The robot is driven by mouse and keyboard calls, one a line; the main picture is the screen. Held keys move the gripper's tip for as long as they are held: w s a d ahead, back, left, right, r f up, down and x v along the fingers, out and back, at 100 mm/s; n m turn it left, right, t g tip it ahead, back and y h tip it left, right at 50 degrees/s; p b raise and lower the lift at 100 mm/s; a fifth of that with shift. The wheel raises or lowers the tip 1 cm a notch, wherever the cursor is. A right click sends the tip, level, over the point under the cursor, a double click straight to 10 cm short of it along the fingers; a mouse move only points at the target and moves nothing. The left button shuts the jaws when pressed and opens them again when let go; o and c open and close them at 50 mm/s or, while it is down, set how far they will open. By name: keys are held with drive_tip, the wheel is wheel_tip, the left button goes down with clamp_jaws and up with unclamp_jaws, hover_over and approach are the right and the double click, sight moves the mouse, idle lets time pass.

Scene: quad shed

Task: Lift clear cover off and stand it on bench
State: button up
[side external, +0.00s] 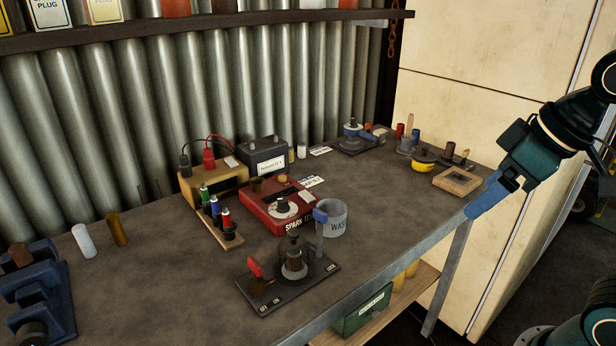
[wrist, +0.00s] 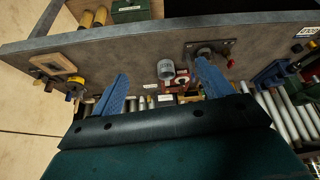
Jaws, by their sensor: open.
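A dark base plate (side external: 268,299) near the bench's front edge carries a ribbed dark cylinder (side external: 294,258), a red-handled lever (side external: 256,268) and an upright post with a blue head (side external: 320,214). I cannot tell whether a cover encloses the cylinder. The plate also shows in the wrist view (wrist: 226,46). My gripper (side external: 472,210) is by the bench's right front edge, well right of the plate. In the wrist view its blue fingers (wrist: 161,68) are apart, with nothing between them.
The bench (side external: 150,278) has bare room left of the plate and to the cup's right. A grey cup (side external: 335,219) and a red tester box (side external: 268,206) stand close behind the plate. A blue vise (side external: 45,285) is at left, a wooden tray (side external: 457,181) at right.

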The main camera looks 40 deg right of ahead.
drive_tip(key=w+a+n+g+y, duration=0.2)
drive_tip(key=w+a+n, duration=0.4)
drive_tip(key=w, duration=0.6)
drive_tip(key=n+g+y, duration=0.2)
drive_tip(key=n, duration=0.4)
approach(294, 242)
drive_tip(key=v, duration=0.3)
drive_tip(key=shift+w+r, duration=0.1)
drive_tip(key=shift+r, duration=0.1)
drive_tip(key=shift+a+f, duration=0.1)
drive_tip(key=shift+h, duration=0.3)
drive_tip(key=shift+x, duration=4.2)
drive_tip(key=shift+w, duration=0.1)
drive_tip(key=shift+x, duration=2.55)
